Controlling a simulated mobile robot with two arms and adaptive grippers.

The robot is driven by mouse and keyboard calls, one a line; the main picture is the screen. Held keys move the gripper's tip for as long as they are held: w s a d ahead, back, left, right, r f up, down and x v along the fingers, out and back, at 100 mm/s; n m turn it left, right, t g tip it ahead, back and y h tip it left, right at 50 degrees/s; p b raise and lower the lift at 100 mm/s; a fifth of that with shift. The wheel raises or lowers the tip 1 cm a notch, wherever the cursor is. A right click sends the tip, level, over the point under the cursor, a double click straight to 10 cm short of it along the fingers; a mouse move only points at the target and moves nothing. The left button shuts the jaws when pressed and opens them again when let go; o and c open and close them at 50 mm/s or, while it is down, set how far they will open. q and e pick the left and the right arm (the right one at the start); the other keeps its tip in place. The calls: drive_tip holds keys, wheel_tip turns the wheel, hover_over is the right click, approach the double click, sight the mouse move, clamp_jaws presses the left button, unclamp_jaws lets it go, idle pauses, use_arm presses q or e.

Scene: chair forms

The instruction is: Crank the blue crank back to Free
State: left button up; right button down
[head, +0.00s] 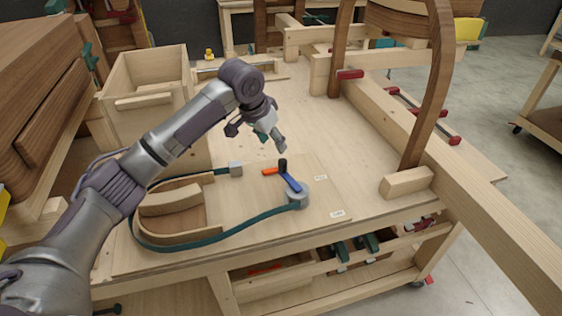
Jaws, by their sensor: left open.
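The blue crank (291,183) sits on a round grey hub (299,196) on the plywood board. Its arm points up and slightly left from the hub, with an upright black knob (283,165) at its far end. An orange bar (270,171) lies just left of the knob. A teal strap (238,229) runs from the hub around a curved wooden form (172,211) to a grey block (235,169). My left gripper (257,138) is open and empty, above and left of the knob, apart from it. My right gripper is not in view.
Two small white labels, (320,177) and (337,213), lie right of the crank, too small to read. A wooden box (150,75) stands behind my left arm. A curved chair leg on a wooden block (406,183) stands at right. The bench's middle is clear.

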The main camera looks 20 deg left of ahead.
sight(281, 160)
use_arm(q)
drive_tip(key=p+x, duration=0.2)
drive_tip(key=x, duration=0.9)
drive_tip(key=shift+f, duration=0.3)
drive_tip(key=shift+c, duration=0.4)
clamp_jaws()
